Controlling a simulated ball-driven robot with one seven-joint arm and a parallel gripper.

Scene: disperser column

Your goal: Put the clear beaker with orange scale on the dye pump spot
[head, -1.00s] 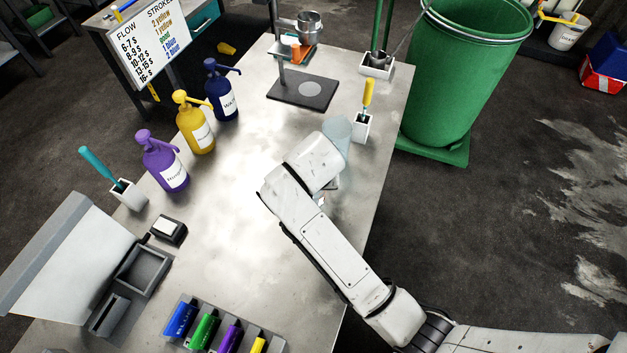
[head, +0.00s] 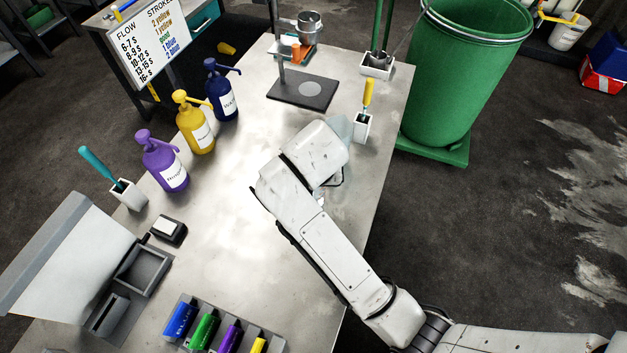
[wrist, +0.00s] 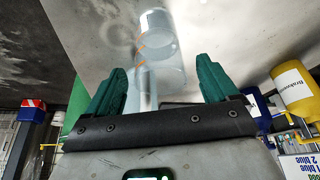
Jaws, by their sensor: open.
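The clear beaker with orange scale (wrist: 160,45) shows in the wrist view, with orange marks on its left side. It is beyond and between the open green fingers of my gripper (wrist: 160,82), with no finger seen closed on it. In the head view a clear vessel (head: 341,128), likely this beaker, shows partly behind my white wrist, which hides my fingers there. Purple (head: 165,165), yellow (head: 196,128) and dark blue (head: 222,92) pump bottles stand along the table's left side. I cannot tell which is the dye pump, and no marked spot is clear.
A white holder with a yellow-handled tool (head: 362,127) stands close beside the clear vessel. A dark stand base (head: 302,92) is at the back of the metal table (head: 235,205). A green barrel (head: 460,80) stands off the right edge. The table's middle is clear.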

